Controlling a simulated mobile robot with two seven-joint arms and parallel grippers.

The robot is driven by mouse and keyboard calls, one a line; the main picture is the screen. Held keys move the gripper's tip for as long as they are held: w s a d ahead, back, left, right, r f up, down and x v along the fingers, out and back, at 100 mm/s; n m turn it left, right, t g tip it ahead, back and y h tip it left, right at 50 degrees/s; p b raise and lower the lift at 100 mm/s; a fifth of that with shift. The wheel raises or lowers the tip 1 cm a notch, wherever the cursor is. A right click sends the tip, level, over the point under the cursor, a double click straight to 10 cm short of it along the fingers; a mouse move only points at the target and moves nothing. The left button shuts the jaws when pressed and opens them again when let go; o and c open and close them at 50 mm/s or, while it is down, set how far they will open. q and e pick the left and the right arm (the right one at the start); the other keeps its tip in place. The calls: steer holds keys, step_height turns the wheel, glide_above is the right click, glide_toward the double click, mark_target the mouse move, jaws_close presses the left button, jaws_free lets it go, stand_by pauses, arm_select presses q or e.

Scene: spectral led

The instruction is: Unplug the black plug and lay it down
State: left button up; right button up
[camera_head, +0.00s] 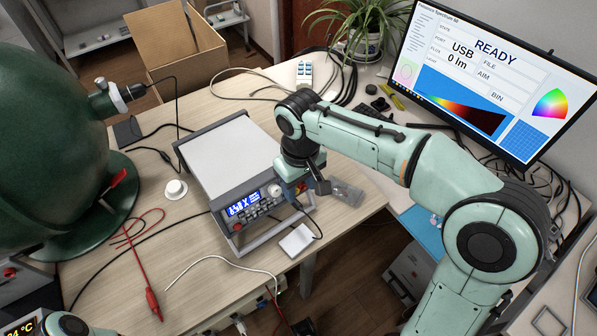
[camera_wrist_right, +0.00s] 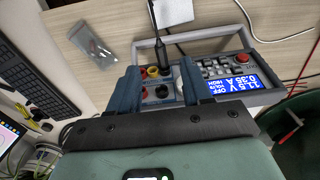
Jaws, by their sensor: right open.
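The power supply (camera_head: 232,160) stands on the table with its lit blue display, which also shows in the wrist view (camera_wrist_right: 232,82). In the head view my right gripper (camera_head: 305,184) is at the front right corner of the supply and largely hides the plug. My left gripper is out of view.
A white square pad (camera_head: 297,240) lies in front of the supply near the table edge. A clear bag (camera_head: 347,193) lies to the right of the gripper. A red lead (camera_head: 152,300) and white cable lie at the left front. The monitor (camera_head: 490,75) stands behind.

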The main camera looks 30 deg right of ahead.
mark_target(300, 205)
step_height(300, 205, down, 8)
steer(key=shift+f+b, duration=0.1)
steer(key=shift+b, duration=0.55)
steer(key=c, duration=0.9)
jaws_close()
